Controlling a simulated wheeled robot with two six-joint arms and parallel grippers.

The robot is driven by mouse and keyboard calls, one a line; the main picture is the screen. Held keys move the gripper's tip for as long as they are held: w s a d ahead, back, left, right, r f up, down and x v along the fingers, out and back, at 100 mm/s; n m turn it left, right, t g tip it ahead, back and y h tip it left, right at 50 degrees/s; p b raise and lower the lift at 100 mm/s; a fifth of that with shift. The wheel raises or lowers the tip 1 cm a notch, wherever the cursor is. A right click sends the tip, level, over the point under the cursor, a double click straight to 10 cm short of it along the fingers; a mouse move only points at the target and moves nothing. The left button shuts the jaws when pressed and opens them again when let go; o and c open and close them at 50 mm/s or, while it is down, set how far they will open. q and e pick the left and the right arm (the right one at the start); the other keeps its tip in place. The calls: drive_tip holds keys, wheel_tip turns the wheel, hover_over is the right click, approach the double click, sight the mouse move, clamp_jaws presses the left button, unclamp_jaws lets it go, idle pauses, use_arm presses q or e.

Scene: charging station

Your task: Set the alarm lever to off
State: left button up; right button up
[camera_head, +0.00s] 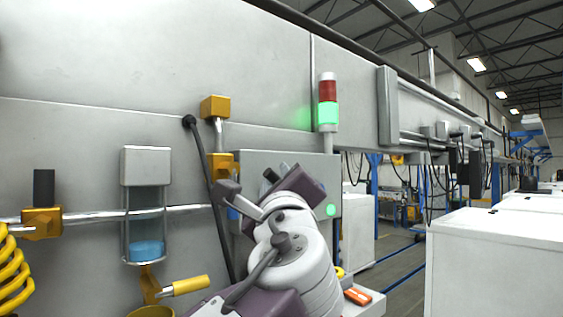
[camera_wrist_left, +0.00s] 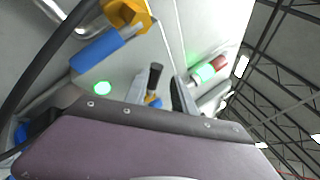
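A grey box (camera_head: 283,159) is on the wall panel, with a round green light (camera_head: 331,210) lit on its front. In the left wrist view a small lever with a black handle (camera_wrist_left: 155,74) and a brass-coloured base stands out from the box face. My left gripper (camera_head: 273,176) is in front of the box. In the left wrist view its two fingers (camera_wrist_left: 158,90) are apart, with the lever between them in the picture; I cannot tell whether they touch it. My right gripper is not in view.
A signal tower (camera_head: 328,99) with red above lit green stands beside the box. A yellow valve (camera_wrist_left: 124,13) with a blue handle (camera_wrist_left: 97,50) is close by. A black hose (camera_head: 207,190) hangs left of my arm. White cabinets (camera_head: 495,265) stand right.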

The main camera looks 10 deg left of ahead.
sight(275, 180)
use_arm(q)
drive_tip(key=w, duration=0.1)
drive_tip(key=w+a, duration=0.1)
drive_tip(key=w, duration=0.1)
drive_tip(key=w+a, duration=0.1)
drive_tip(key=shift+w+p, duration=0.2)
drive_tip(key=shift+p, duration=0.1)
drive_tip(key=shift+s+d+r, duration=0.1)
drive_tip(key=shift+s+d, duration=0.2)
drive_tip(key=shift+d, duration=0.05)
drive_tip(key=c, duration=0.4)
drive_tip(key=shift+w+a, duration=0.1)
clamp_jaws()
drive_tip(key=shift+r, duration=0.2)
